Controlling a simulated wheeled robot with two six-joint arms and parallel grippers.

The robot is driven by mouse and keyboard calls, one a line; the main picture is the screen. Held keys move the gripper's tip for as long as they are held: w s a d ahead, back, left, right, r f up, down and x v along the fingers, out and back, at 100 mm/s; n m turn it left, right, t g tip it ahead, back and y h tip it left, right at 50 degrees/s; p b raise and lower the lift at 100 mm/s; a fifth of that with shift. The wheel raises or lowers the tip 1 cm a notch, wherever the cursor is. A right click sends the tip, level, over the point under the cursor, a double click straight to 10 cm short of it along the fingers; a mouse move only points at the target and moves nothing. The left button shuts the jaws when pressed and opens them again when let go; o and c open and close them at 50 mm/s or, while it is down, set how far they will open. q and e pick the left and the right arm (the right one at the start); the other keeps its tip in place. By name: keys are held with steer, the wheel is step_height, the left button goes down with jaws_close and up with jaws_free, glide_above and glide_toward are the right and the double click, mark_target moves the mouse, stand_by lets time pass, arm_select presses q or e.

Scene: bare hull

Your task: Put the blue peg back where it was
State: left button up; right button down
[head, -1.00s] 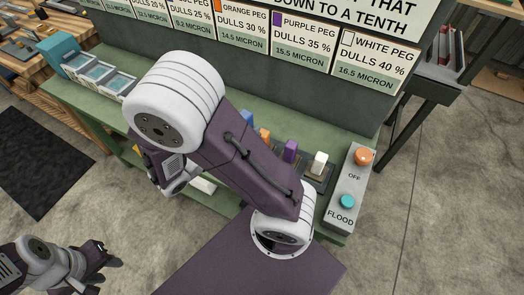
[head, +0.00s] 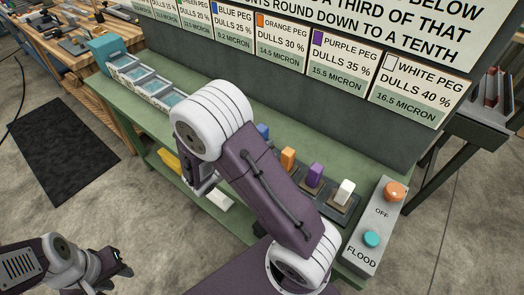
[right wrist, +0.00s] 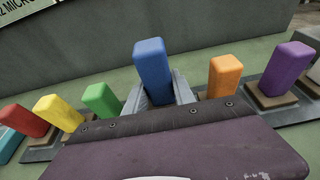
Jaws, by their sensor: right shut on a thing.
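The blue peg (right wrist: 152,72) stands between the fingers of my right gripper (right wrist: 158,98) in the right wrist view, with my gripper shut on it. It is in the row between the green peg (right wrist: 101,100) and the orange peg (right wrist: 225,76). Its lower end is hidden by my gripper, so I cannot tell whether it sits in a socket. In the head view only the top of the blue peg (head: 263,131) shows behind my right arm, which hides that gripper. My left gripper (head: 122,264) is at the lower left, away from the bench; its jaw opening is unclear.
The red (right wrist: 25,119), yellow (right wrist: 58,112) and purple (right wrist: 286,68) pegs stand in the row. A white peg (head: 344,192) stands near the control box (head: 373,228) with orange and teal buttons. Blue-filled trays (head: 143,81) are at the bench's left. A sign board (head: 320,65) rises behind.

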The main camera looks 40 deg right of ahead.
steer(key=shift+w+d+f, duration=0.3)
steer(key=shift+d, duration=0.2)
step_height(320, 180, down, 4)
steer(key=shift+w+f+b, duration=0.1)
steer(key=shift+b, duration=0.45)
steer(key=c, duration=1.1)
jaws_free()
steer(key=shift+f, duration=0.1)
steer(key=shift+o, duration=0.2)
